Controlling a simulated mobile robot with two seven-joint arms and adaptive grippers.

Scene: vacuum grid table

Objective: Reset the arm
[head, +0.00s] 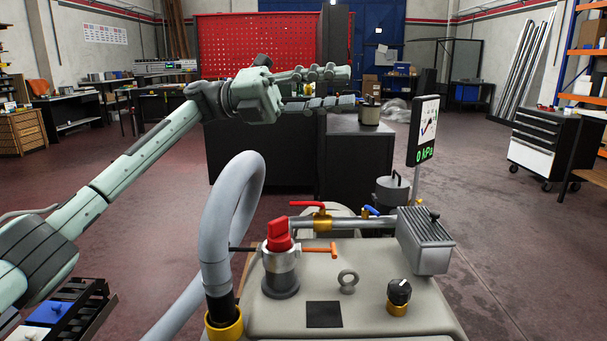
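My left arm (130,160) comes in from the left, pale green with dark bands, and reaches up and to the right. My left gripper (346,88) is at its end, raised above and beyond the vacuum table (380,268). My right arm and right gripper are not in view.
The table carries a red-handled valve (279,240), an orange T-handle (320,250), a black knob (399,291), a ribbed metal box (426,238) and a gauge sign reading 0 kPa (424,128). A thick grey hose (218,215) arches at its left. Dark cabinets (262,155) stand behind.

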